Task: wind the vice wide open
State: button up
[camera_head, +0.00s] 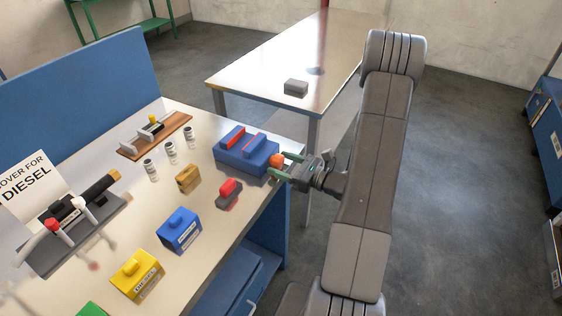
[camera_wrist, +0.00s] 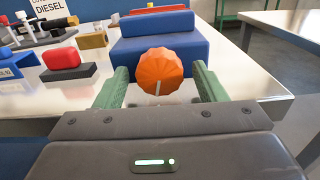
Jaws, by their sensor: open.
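The vice (camera_head: 240,160) is a blue block with two raised blue jaws with red on them, at the right edge of the bench. A gap shows between the jaws. Its orange ribbed knob (camera_head: 277,160) faces my gripper (camera_head: 281,165). In the wrist view the knob (camera_wrist: 160,70) sits centred between the green fingertips, with the blue vice body (camera_wrist: 190,48) behind it. The fingers are open, with a gap on each side of the knob. I cannot tell exactly how deep the knob sits between them.
A red block on a dark base (camera_head: 229,192) stands close by on the bench (camera_head: 215,235). A brass block (camera_head: 188,178), blue box (camera_head: 180,231) and yellow box (camera_head: 137,275) stand farther left. A separate metal table (camera_head: 265,80) with a grey block (camera_head: 296,87) is behind.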

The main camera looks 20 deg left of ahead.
jog(key=shift+a, duration=0.4)
jog(key=c, duration=1)
jog(key=shift+o, duration=0.2)
jog(key=shift+f+b, duration=0.15)
jog(key=shift+b, duration=0.4)
jog(key=shift+n+b, duration=0.7)
jog(key=shift+b, duration=0.05)
